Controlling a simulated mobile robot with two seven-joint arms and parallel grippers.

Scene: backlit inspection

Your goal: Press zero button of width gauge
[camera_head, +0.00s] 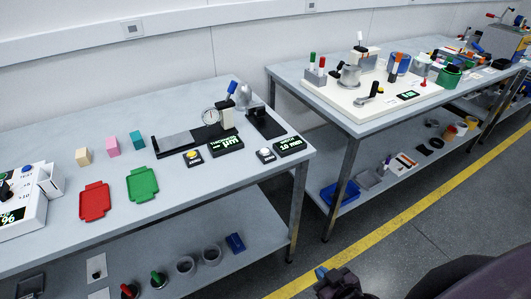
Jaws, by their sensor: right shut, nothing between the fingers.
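Two gauges stand at the right end of the near table, with upside-down displays. The right-hand display (290,146), seemingly the width gauge's, shows green digits. Beside it on its left is a small black pad with a round white button (265,153), labelled ZERO. A second pad with a yellow button (194,156) lies by the thickness display (226,146). My right gripper (323,273) is at the bottom edge, low over the floor in front of the table's right end, shut and empty, well apart from the buttons. My left gripper is out of view.
The near table (110,203) also holds a red tray (94,201), a green tray (142,185) and small coloured blocks. A table leg (297,212) stands near my right gripper. A second table (350,124) stands behind. A yellow stripe (400,210) crosses the floor.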

